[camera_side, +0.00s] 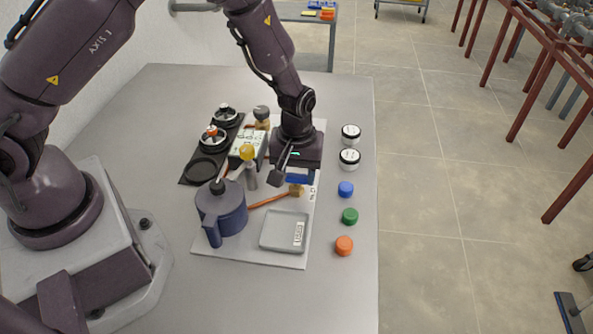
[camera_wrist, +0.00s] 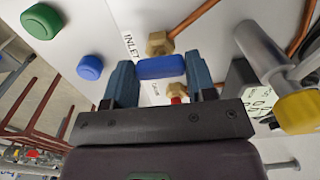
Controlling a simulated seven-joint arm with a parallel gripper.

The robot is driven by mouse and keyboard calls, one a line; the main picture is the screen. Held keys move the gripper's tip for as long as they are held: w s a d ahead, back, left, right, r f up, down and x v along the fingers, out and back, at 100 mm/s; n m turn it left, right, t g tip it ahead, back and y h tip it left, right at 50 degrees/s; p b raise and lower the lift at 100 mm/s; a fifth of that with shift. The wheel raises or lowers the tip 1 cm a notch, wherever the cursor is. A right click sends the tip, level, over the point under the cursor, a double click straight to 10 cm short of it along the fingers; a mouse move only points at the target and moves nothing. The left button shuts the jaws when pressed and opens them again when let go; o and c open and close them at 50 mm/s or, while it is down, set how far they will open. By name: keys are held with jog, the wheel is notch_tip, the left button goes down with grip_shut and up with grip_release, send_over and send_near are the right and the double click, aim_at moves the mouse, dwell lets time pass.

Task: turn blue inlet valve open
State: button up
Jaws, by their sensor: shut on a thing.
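The blue inlet valve handle (camera_wrist: 161,67) is a short blue bar beside a brass fitting (camera_wrist: 160,44). An INLET label (camera_wrist: 130,46) is on the white panel next to it. My gripper (camera_wrist: 160,72) has one finger at each end of the blue handle and is shut on it. In the side view my gripper (camera_side: 299,172) points down over the panel, and a bit of the blue handle (camera_side: 300,177) shows below it. The brass fitting (camera_side: 296,190) with a copper pipe sits just in front. My gripper hides most of the valve there.
A dark blue jug (camera_side: 221,210) and a grey tray (camera_side: 284,231) stand in front. A yellow-topped post (camera_side: 247,152) is left of my gripper.

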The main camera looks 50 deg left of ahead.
aim_at(296, 174)
jog(key=shift+r, duration=0.1)
dwell(0.3)
jog(key=o, duration=0.9)
jog(key=shift+o, duration=0.2)
notch_tip(296, 174, up, 13)
